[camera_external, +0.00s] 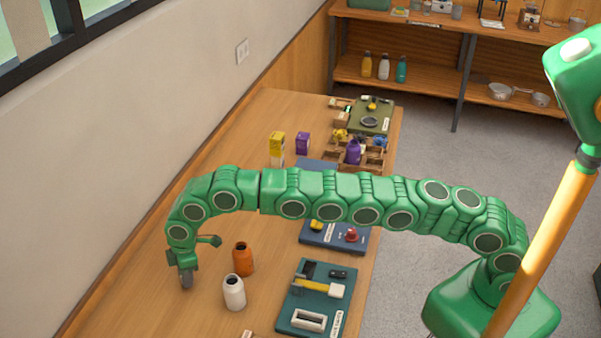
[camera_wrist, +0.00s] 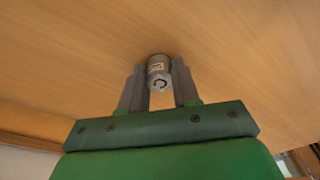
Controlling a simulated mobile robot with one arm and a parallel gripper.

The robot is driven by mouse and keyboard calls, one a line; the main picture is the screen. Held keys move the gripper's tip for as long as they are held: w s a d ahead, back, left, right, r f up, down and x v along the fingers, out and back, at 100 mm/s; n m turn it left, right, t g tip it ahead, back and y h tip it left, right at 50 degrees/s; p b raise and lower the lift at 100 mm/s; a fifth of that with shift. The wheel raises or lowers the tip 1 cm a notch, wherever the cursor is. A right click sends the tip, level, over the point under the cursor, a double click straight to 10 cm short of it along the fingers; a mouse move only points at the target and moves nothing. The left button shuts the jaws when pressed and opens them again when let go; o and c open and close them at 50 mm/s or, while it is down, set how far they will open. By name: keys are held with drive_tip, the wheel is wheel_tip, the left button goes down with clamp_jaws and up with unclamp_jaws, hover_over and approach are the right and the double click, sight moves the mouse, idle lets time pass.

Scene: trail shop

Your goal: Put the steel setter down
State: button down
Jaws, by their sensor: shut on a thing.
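The steel setter (camera_wrist: 158,70) is a small grey metal cylinder with a pale label on its side. In the wrist view it sits between the two grey fingers of my gripper (camera_wrist: 160,92), which are shut on it. The wooden tabletop fills the view behind it; I cannot tell whether the setter touches the wood. In the external view my gripper (camera_external: 186,278) points down at the left part of the table, and the setter shows only as a small grey shape at its tip.
An orange bottle (camera_external: 243,259) and a white bottle (camera_external: 234,293) stand right of my gripper. A dark green tool board (camera_external: 290,318) and a blue board (camera_external: 312,235) lie further right. The wall runs along the left. Bare wood (camera_external: 140,300) lies left of the gripper.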

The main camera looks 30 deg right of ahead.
drive_tip(key=shift+f, duration=0.1)
drive_tip(key=c, duration=0.8)
unclamp_jaws()
drive_tip(key=shift+d+r, duration=0.3)
drive_tip(key=shift+r, duration=1.7)
drive_tip(key=shift+d+r, duration=0.25)
drive_tip(key=shift+r, duration=1.8)
drive_tip(key=shift+d+r, duration=0.3)
drive_tip(key=shift+r, duration=1.7)
